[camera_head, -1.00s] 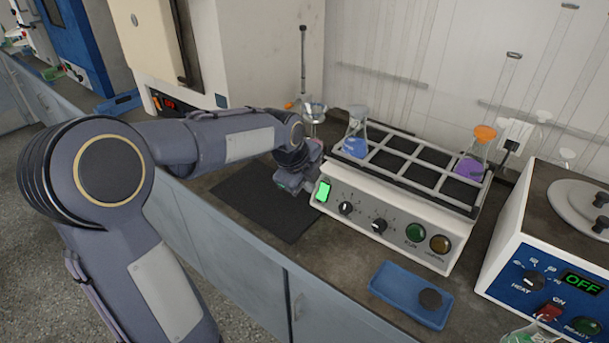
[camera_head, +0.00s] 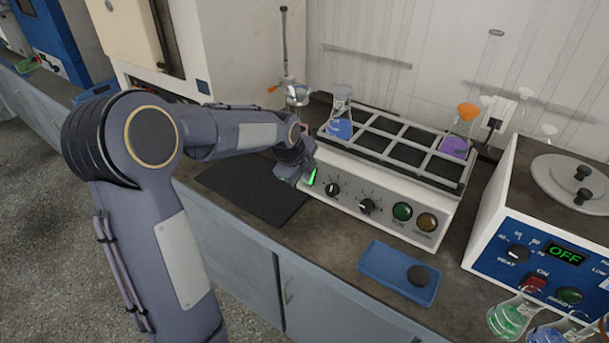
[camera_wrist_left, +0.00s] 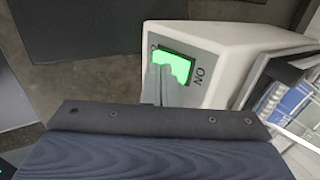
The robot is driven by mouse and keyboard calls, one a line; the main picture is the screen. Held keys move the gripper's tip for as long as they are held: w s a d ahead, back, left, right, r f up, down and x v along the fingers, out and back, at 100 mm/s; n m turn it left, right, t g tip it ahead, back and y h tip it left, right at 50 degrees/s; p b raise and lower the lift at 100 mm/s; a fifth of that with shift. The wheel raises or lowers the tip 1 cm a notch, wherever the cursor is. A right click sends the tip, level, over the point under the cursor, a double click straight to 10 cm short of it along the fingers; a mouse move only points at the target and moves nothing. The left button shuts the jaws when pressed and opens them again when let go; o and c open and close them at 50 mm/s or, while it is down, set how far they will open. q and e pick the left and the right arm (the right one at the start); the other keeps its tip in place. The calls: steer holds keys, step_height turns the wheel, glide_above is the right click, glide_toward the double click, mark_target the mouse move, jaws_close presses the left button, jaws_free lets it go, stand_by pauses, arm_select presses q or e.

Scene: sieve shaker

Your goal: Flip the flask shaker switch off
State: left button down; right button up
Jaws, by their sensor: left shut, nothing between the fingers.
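The flask shaker (camera_head: 385,195) is a white box with a rack on top, holding a blue-liquid flask (camera_head: 340,122) and an orange-capped purple-liquid flask (camera_head: 457,140). Its switch (camera_head: 312,177) glows green at the left end of the front panel, partly covered by my gripper in the head view. In the left wrist view the lit green switch (camera_wrist_left: 177,64) sits beside the letters "ON". My left gripper (camera_wrist_left: 160,82) is shut and empty, its fingertips at the switch and overlapping its lower edge; whether they press it I cannot tell. My right gripper is not in view.
A black mat (camera_head: 250,190) lies left of the shaker. A blue tray (camera_head: 385,285) with a dark round piece lies in front of it. A blue-and-white heating unit (camera_head: 535,260) reading "OFF" stands right, with flasks (camera_head: 512,316) near it.

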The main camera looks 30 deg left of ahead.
arm_select(q)
steer(key=shift+f+t+b, duration=0.3)
steer(key=shift+f+b, duration=0.35)
steer(key=shift+b, duration=0.2)
steer(key=shift+r, duration=0.45)
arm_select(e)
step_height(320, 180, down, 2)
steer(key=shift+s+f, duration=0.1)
arm_select(q)
steer(key=shift+p, duration=0.3)
steer(key=shift+w+r+p, duration=0.15)
steer(key=shift+r+p, duration=0.4)
steer(key=shift+r, duration=0.2)
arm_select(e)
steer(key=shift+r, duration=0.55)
arm_select(q)
steer(key=shift+r, duration=0.1)
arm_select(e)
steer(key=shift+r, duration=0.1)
